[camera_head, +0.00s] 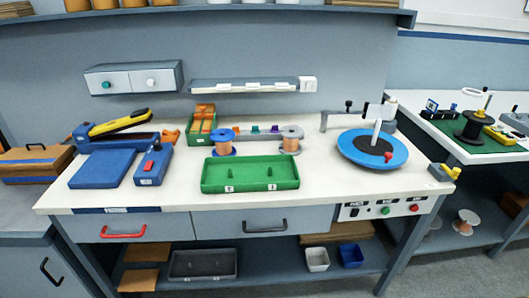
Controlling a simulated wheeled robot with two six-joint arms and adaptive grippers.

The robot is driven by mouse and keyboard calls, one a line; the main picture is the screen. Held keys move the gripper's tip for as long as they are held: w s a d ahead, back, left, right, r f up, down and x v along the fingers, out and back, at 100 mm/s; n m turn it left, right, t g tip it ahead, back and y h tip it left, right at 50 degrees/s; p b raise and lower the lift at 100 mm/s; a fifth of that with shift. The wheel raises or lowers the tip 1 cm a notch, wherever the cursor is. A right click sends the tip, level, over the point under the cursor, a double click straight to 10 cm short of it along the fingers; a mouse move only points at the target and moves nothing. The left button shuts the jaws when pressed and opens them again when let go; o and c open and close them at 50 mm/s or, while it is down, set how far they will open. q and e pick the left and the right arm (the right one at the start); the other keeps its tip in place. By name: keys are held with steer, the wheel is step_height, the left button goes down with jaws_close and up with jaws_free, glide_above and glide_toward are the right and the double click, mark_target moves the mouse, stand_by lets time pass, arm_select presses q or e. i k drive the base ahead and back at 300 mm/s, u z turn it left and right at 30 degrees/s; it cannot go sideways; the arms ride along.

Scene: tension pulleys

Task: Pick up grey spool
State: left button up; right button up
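The grey spool (291,133) stands on the white workbench, right of the middle, with copper-coloured windings between its grey flanges. A similar blue spool (222,136) stands to its left. Both are just behind the green tray (250,186), which has two upright pegs and two marked spots on its front wall. The pegs carry no spool. Neither of my grippers is in view, and nothing is touching the grey spool.
A blue turntable (350,153) with a white post stands to the right. A blue tool with a yellow lever (120,122) and a blue pad (102,169) are left. An orange-filled green bin (201,127) stands behind. A wall shelf (244,87) hangs above.

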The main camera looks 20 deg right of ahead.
mark_target(292, 134)
steer(key=u, duration=0.35)
steer(key=k, duration=0.65)
steer(key=z, duration=0.65)
steer(key=i, duration=1.45)
steer(key=u, duration=0.45)
